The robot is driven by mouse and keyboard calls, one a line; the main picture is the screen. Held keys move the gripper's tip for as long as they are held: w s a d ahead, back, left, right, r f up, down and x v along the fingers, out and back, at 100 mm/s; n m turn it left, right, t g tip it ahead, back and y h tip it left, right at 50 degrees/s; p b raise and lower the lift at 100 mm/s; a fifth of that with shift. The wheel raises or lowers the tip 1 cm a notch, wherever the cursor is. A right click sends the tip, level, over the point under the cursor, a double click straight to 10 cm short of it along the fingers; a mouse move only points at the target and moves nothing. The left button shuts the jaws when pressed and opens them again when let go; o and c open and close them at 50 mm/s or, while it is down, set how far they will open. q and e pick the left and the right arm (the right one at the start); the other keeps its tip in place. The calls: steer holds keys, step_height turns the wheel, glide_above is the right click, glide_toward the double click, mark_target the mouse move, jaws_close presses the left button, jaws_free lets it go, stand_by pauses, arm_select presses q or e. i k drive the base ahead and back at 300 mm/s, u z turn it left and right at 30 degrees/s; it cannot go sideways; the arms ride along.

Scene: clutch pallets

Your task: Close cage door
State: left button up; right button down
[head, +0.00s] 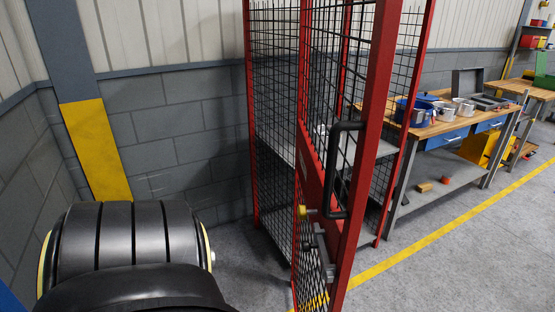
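The cage door (370,115) is a red frame with black wire mesh, and it stands open, swung out toward me. A black bar handle (338,165) is on the door near its free edge. The cage (252,130) behind the door has red posts, mesh walls and a grey shelf (275,147). Neither of my grippers shows in the head view. A dark, rounded part at the lower left looks like part of my own arm.
Right of the cage stands a workbench (440,128) with pots, a blue bin (415,108) and a lower shelf. A yellow line (440,232) crosses the grey floor, which is clear at the lower right. A grey block wall (165,125) closes the left side.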

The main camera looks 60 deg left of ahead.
mark_target(340, 231)
steer(key=u, duration=3.15)
steer(key=i, duration=0.5)
steer(key=z, duration=1.35)
